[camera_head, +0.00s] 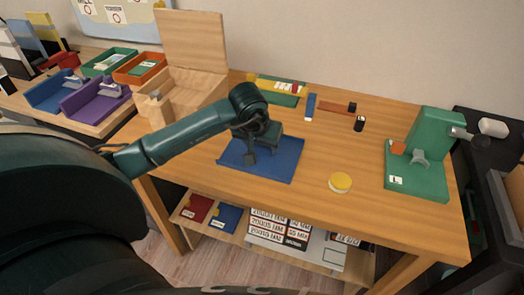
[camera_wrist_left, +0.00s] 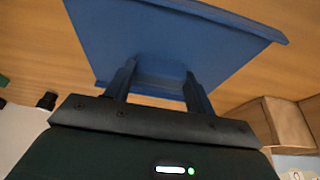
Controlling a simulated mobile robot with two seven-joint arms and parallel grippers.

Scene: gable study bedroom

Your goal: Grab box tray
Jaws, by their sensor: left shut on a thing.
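A flat blue tray (camera_head: 287,166) is at the middle of the wooden table in the head view. It fills the upper part of the left wrist view (camera_wrist_left: 165,35), where a raised blue block sits on its near side. My left gripper (camera_head: 256,150) is over the tray, with its arm reaching in from the left. In the left wrist view its two fingers (camera_wrist_left: 160,84) are on either side of the blue block, shut on it. Part of the tray is hidden by the gripper in the head view. My right gripper is not in view.
A wooden box (camera_head: 190,85) stands back left. Small items line the back. A shelf (camera_head: 225,229) is below.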

